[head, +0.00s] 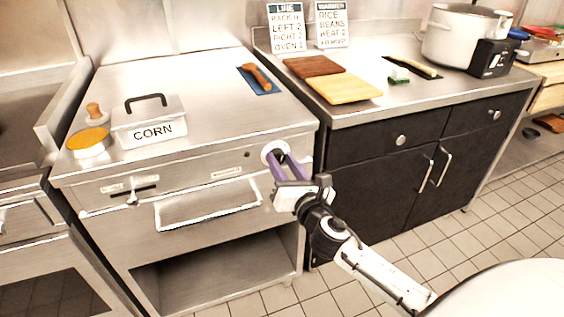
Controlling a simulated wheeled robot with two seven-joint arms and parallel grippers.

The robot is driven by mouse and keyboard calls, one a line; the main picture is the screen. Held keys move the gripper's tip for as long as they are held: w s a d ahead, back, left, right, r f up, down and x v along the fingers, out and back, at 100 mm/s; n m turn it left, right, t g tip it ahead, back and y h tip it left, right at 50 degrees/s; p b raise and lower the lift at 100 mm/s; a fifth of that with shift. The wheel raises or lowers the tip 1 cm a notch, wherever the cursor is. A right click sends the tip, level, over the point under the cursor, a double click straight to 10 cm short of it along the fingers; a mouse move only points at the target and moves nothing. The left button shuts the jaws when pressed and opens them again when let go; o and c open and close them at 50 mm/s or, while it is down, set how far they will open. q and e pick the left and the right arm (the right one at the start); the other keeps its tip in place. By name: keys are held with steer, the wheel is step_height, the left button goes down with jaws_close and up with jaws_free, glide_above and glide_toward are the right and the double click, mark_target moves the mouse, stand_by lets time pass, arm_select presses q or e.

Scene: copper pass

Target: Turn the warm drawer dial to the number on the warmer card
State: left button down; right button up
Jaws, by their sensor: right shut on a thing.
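The warm drawer dial (268,149) is a round pale knob at the right end of the steel cabinet's front panel. My right gripper (279,158), with purple fingers, is shut on the dial and hides much of it; its marks and setting cannot be read. The warmer card (332,24) stands upright at the back of the right counter. It lists rice, beans and "HEAT 2", with a smaller line below that I cannot read surely. The warm drawer (135,228) has a wide handle below the panel. My left gripper is not in view.
A line card (286,27) stands beside the warmer card. The cabinet top holds a corn container (150,130), an orange-topped round pot (89,146) and a spoon (257,76) on a blue mat. Brown (313,66) and yellow (345,89) boards lie on the right counter. The tiled floor is clear.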

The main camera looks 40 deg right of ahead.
steer(key=m, duration=0.3)
steer(key=shift+m, duration=0.4)
steer(key=m, duration=0.2)
steer(key=shift+d+f+m, duration=0.1)
steer(key=shift+d+m, duration=0.05)
steer(key=shift+m, duration=1.15)
steer(key=m, duration=0.3)
steer(key=shift+m+p, duration=0.3)
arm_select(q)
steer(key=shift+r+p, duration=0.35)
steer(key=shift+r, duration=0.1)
arm_select(e)
steer(key=shift+f+m, duration=0.15)
steer(key=shift+m, duration=2.15)
steer(key=o, duration=1)
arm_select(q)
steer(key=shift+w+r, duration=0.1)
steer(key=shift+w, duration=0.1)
